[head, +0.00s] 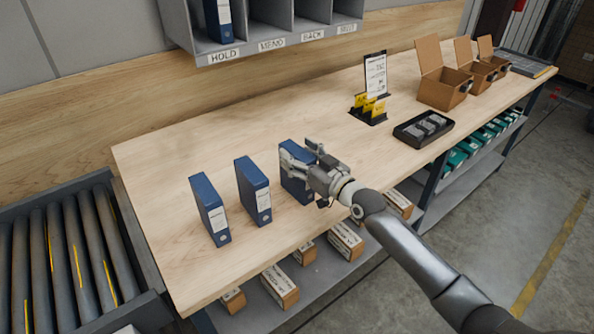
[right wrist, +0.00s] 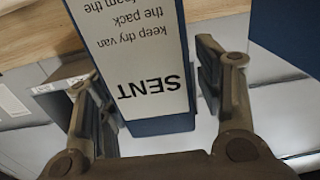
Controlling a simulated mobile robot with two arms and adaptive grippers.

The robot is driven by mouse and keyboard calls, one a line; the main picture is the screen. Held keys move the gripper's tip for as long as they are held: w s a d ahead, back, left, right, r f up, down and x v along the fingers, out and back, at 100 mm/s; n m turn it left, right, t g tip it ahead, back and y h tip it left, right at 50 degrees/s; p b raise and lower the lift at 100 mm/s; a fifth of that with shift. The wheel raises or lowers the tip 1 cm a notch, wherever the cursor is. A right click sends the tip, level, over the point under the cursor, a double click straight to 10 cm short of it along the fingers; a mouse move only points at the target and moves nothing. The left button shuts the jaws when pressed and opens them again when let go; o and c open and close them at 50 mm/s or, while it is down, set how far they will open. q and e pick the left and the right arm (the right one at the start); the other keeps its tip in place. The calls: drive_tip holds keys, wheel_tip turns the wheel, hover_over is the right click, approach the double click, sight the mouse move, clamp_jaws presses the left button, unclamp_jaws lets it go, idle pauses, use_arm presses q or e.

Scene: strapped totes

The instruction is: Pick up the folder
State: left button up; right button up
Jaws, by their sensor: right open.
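Three blue folders with white spine labels stand upright in a row on the wooden table: a left one (head: 210,210), a middle one (head: 253,192) and a right one (head: 293,187). My right gripper (head: 298,156) is at the upper part of the right folder and hides some of it. In the right wrist view a folder (right wrist: 160,124) with an upside-down label reading "SENT" lies between the two open fingers (right wrist: 148,75). My left gripper is not in view.
The table (head: 150,160) is clear behind the folders. A black tray (head: 422,128), a sign with yellow cards (head: 370,104) and open cardboard boxes (head: 443,92) stand to the right. A roller conveyor (head: 65,260) is at left. A shelf unit (head: 270,45) hangs above.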

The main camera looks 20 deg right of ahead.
drive_tip(key=shift+w+a, duration=0.25)
drive_tip(key=shift+w, duration=0.2)
clamp_jaws()
